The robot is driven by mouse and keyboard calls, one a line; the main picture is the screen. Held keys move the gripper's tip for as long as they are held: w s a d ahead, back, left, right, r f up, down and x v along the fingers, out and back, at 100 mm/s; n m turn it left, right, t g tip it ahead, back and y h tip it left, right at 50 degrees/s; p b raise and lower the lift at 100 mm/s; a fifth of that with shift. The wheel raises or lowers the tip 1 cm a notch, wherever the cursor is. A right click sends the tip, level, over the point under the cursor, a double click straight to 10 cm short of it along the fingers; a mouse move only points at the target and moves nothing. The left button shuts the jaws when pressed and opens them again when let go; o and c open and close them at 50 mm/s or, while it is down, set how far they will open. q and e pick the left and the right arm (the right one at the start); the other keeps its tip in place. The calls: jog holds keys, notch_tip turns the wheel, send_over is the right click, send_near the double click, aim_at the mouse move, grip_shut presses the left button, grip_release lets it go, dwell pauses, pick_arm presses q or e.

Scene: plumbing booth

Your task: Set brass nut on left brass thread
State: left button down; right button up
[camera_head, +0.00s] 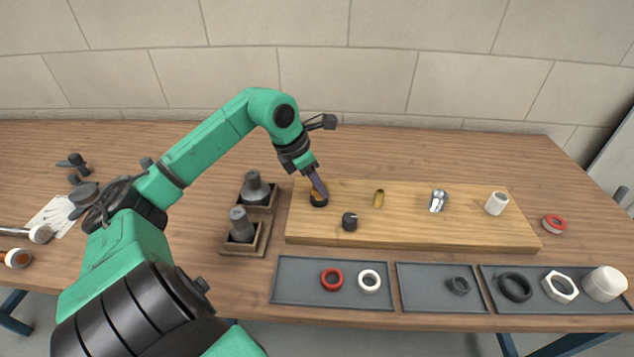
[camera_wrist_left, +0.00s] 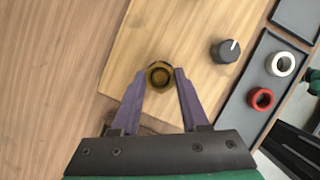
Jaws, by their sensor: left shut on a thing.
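My left gripper (camera_head: 319,192) points down at the left end of the wooden board (camera_head: 460,235), its purple fingers shut on the brass nut (camera_wrist_left: 160,74). In the left wrist view the fingertips (camera_wrist_left: 160,72) sit on either side of this round, dark-rimmed brass ring. In the head view the nut is partly hidden by the fingers, low at the board's surface. My right gripper is not in view.
A black knob (camera_head: 349,221) stands on the board near the nut. A chrome fitting (camera_head: 438,201) and a white cylinder (camera_head: 497,203) stand further right. Grey trays with rings and nuts lie in front (camera_head: 300,292). A wooden holder (camera_head: 256,243) with grey parts stands left of the board.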

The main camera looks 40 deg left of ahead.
pick_arm(q)
jog(key=shift+m, duration=0.3)
jog(key=shift+m+h, duration=0.4)
jog(key=shift+m, duration=0.3)
jog(key=shift+m+g, duration=0.3)
jog(key=shift+m, duration=0.2)
jog(key=shift+m+g+h+p, duration=0.35)
jog(key=shift+m+p, duration=0.25)
jog(key=shift+m, duration=0.4)
jog(key=shift+f, duration=0.1)
jog(key=shift+c, duration=1.7)
grip_release()
